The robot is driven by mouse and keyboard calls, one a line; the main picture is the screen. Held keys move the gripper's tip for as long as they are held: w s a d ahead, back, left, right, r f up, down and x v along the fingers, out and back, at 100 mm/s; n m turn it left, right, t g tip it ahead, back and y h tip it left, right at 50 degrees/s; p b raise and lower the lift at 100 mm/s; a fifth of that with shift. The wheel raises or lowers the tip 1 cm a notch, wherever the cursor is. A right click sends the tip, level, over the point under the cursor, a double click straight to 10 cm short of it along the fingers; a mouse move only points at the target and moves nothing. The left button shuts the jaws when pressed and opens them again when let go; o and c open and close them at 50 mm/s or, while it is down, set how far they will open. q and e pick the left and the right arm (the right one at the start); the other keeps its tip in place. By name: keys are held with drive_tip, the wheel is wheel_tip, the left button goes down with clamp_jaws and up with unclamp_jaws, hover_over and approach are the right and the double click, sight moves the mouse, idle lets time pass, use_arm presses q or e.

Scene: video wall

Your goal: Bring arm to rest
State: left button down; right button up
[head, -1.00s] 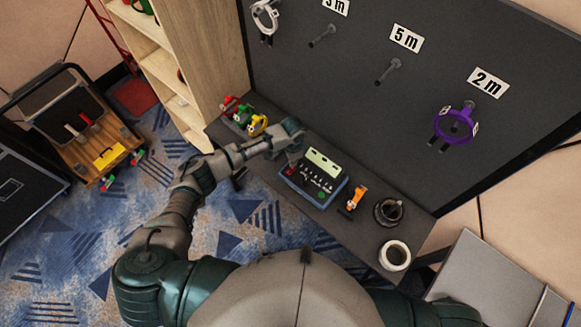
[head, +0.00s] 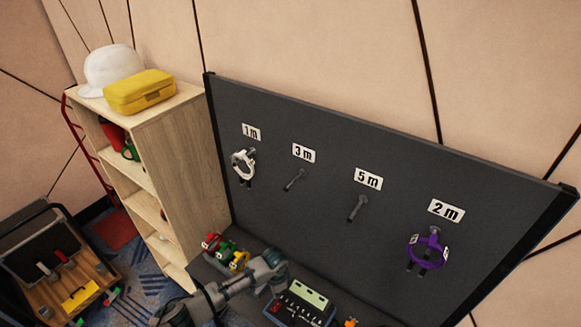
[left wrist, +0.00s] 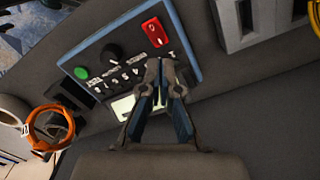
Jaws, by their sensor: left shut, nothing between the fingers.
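My left arm comes in at the bottom of the head view, and its gripper (head: 276,268) is over the dark shelf at the foot of the panel. In the left wrist view the left gripper (left wrist: 161,68) has its fingers together and holds nothing. Its tips appear in front of a blue-edged control box (left wrist: 84,62) with a red switch, a green button and a black knob. In the head view the control box (head: 303,304) is right of the gripper. I cannot tell whether they touch. My right gripper is not in view.
Red, green and yellow items (head: 225,250) are close left of the gripper. An orange coil (left wrist: 50,128) shows in the left wrist view. A dark panel (head: 330,205) with pegs stands behind, holding a white ring (head: 243,165) and a purple ring (head: 428,250). A wooden shelf (head: 180,155) is left.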

use_arm(q)
drive_tip(key=s+d, duration=0.2)
drive_tip(key=s+d+f+h, duration=0.1)
drive_tip(key=s+d, duration=0.1)
drive_tip(key=s, duration=0.1)
drive_tip(key=s+d+f+h, duration=0.1)
drive_tip(key=s+d, duration=0.1)
drive_tip(key=s, duration=0.1)
drive_tip(key=shift+s+f, duration=0.15)
drive_tip(key=s+d+n+t+h, duration=0.1)
drive_tip(key=s+n+h, duration=0.1)
drive_tip(key=s, duration=0.4)
drive_tip(key=s+a+r+n+t+y, duration=0.1)
drive_tip(key=s+a+r+n+y, duration=0.2)
drive_tip(key=s+a, duration=0.55)
drive_tip(key=s+a+r+n+t+y, duration=0.15)
drive_tip(key=s+a+n, duration=0.4)
drive_tip(key=a, duration=0.55)
wheel_tip(320, 180, down, 30)
drive_tip(key=s+r+g+b, duration=0.1)
drive_tip(key=s+b, duration=0.1)
drive_tip(key=s, duration=0.1)
drive_tip(key=s+a+f+g+b, duration=0.1)
drive_tip(key=s+a+f, duration=0.2)
drive_tip(key=s+f, duration=1.3)
drive_tip(key=shift+s+f+m+b, duration=0.25)
drive_tip(key=shift+s+m+b, duration=0.05)
drive_tip(key=shift+m+b, duration=0.15)
drive_tip(key=shift+g+h, duration=0.25)
